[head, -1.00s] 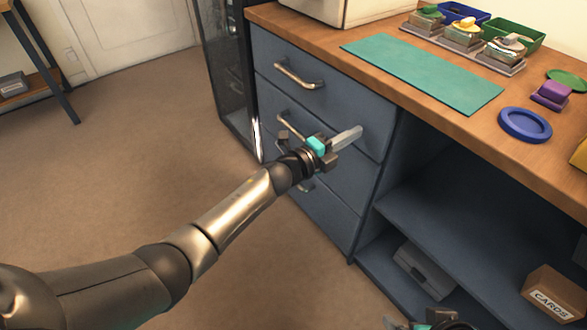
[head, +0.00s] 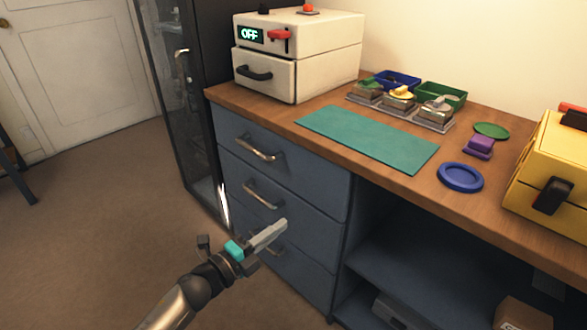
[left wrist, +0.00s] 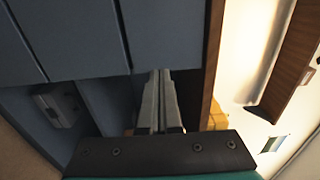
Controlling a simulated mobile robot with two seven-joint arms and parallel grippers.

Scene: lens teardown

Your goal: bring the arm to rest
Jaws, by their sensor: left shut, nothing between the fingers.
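My left gripper (head: 268,235) is in front of the blue drawer cabinet (head: 290,190), below the worktop, with its fingers pointing toward the drawers. Its fingers are together and empty. In the left wrist view the closed fingers (left wrist: 158,100) show in the middle, with the blue cabinet front beyond them. Whether the fingertips touch the drawer front cannot be told. My right gripper is not in view.
The wooden worktop (head: 230,97) holds a white machine (head: 318,62) reading OFF, a teal mat (head: 372,138), a tray of small parts, a blue dish (head: 460,177) and a yellow case (head: 555,165). A dark glass cabinet (head: 180,90) stands left.

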